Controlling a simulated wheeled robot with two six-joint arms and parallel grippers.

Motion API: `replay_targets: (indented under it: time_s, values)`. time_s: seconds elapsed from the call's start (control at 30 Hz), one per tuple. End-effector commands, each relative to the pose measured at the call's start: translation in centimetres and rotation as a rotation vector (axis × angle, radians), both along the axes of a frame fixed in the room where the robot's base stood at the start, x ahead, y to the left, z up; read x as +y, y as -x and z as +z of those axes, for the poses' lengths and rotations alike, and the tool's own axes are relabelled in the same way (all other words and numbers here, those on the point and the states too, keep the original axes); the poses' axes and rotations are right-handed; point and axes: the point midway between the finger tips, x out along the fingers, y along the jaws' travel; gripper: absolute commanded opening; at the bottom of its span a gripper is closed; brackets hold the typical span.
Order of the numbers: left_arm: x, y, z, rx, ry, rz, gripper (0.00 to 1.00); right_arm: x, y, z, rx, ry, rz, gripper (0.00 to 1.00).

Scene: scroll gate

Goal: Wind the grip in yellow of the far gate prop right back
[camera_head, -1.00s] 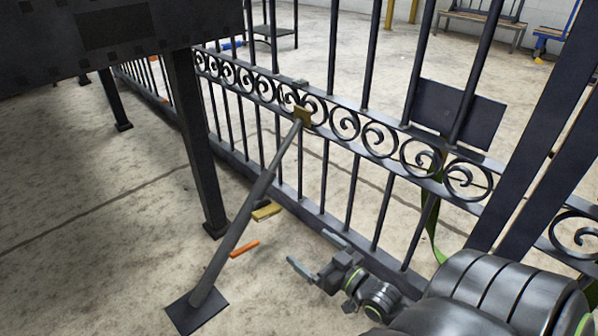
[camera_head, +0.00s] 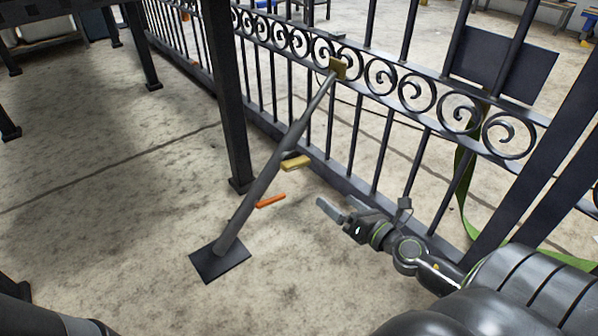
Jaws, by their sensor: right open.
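The gate prop (camera_head: 262,183) is a dark slanting tube. It runs from a flat dark foot plate (camera_head: 219,262) on the floor up to a yellowish pad (camera_head: 338,69) against the gate's scroll band. The yellow grip (camera_head: 295,163) is a short block just right of the tube, near its middle; how it joins the tube is hard to see. My right gripper (camera_head: 335,203) is open and empty, below and right of the yellow grip and apart from it. Its fingers point left. My left gripper is not in view.
The black scroll gate (camera_head: 392,125) stands behind the prop and my right gripper. An orange bar (camera_head: 271,201) shows close to the tube. A dark post (camera_head: 226,100) stands left of the prop. A green strap (camera_head: 462,190) hangs at right. The left floor is mostly clear.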

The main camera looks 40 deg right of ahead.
Motion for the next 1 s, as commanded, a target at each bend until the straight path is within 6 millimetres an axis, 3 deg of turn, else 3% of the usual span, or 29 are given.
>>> replay_targets:
  time_s: [0.2,0.47,0.73,1.0]
  values:
    - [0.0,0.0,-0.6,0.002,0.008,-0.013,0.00,-0.3,-0.5,0.7,-0.064,0.310,0.004,0.99]
    - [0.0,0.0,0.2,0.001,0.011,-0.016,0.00,-0.3,-1.9,1.2,-0.076,0.357,0.000,0.99]
    - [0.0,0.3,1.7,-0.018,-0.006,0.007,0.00,0.2,-6.4,1.2,-0.076,0.353,0.001,0.99]
    - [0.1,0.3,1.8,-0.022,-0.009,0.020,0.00,0.6,-11.5,1.0,-0.075,0.354,0.003,0.99]
